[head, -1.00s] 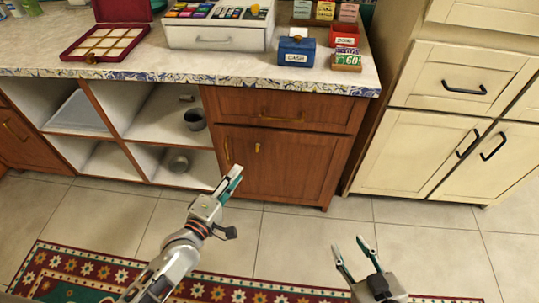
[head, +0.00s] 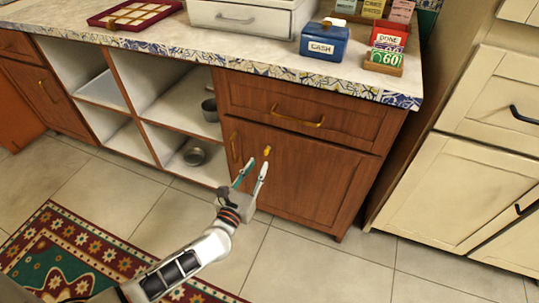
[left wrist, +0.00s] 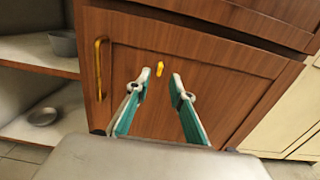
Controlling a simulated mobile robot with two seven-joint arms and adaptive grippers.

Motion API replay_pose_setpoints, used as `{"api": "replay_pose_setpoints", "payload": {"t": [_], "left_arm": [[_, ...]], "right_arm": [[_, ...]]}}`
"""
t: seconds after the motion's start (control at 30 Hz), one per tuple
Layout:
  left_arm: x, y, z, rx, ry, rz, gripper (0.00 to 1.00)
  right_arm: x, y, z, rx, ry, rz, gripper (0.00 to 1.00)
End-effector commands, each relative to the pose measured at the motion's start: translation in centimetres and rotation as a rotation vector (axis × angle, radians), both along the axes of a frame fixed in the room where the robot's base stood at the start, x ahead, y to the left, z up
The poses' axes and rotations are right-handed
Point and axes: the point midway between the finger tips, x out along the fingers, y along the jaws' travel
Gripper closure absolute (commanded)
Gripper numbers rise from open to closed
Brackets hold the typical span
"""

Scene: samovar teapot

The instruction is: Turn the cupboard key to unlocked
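The small yellow key (head: 267,151) sits near the top of the brown wooden cupboard door (head: 310,180). In the left wrist view the key (left wrist: 160,68) looks upright, slightly tilted. My left gripper (head: 252,170) is in front of the door, just below the key in the head view. In the left wrist view my left gripper (left wrist: 161,80) is open, and the key shows just above the gap between its fingertips. The fingers look apart from the key. My right gripper is out of view.
A brass vertical handle (head: 234,147) is left of the key, and a drawer with a brass handle (head: 298,120) is above. Open shelves (head: 170,140) with metal pots lie left. The countertop edge (head: 260,68) overhangs. A patterned rug (head: 90,250) covers the floor.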

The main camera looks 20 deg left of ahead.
Motion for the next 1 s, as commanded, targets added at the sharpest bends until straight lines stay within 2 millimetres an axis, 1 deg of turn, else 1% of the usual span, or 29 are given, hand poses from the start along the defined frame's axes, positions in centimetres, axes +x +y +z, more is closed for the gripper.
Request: {"api": "replay_pose_setpoints", "payload": {"t": [0.2, 0.4, 0.6, 0.83, 0.87, 0.9, 0.93, 1.0], "left_arm": [[3.4, -0.1, -0.1, 0.002, 0.0, 0.0, 0.78], [5.9, -0.3, -0.1, 0.003, 0.001, -0.001, 0.78], [6.8, -0.3, 0.1, 0.004, -0.001, -0.001, 0.78], [6.9, -0.3, 0.2, 0.004, -0.001, -0.001, 0.78], [6.9, -0.3, 0.2, 0.004, -0.001, -0.001, 0.85], [6.9, -0.3, 0.2, 0.004, -0.001, -0.002, 0.96], [6.9, -0.3, 0.2, 0.004, -0.001, -0.002, 1.0], [6.8, -0.3, 0.2, 0.004, -0.001, -0.002, 1.0]], "right_arm": [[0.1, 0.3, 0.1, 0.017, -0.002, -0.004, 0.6], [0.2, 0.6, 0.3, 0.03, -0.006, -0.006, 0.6], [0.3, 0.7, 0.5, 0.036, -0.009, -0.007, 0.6], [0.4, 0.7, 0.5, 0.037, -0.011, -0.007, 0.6], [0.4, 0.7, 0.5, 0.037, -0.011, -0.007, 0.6], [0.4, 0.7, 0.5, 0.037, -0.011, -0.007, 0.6], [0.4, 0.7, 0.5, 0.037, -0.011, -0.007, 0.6], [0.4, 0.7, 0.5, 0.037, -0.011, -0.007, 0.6]]}}
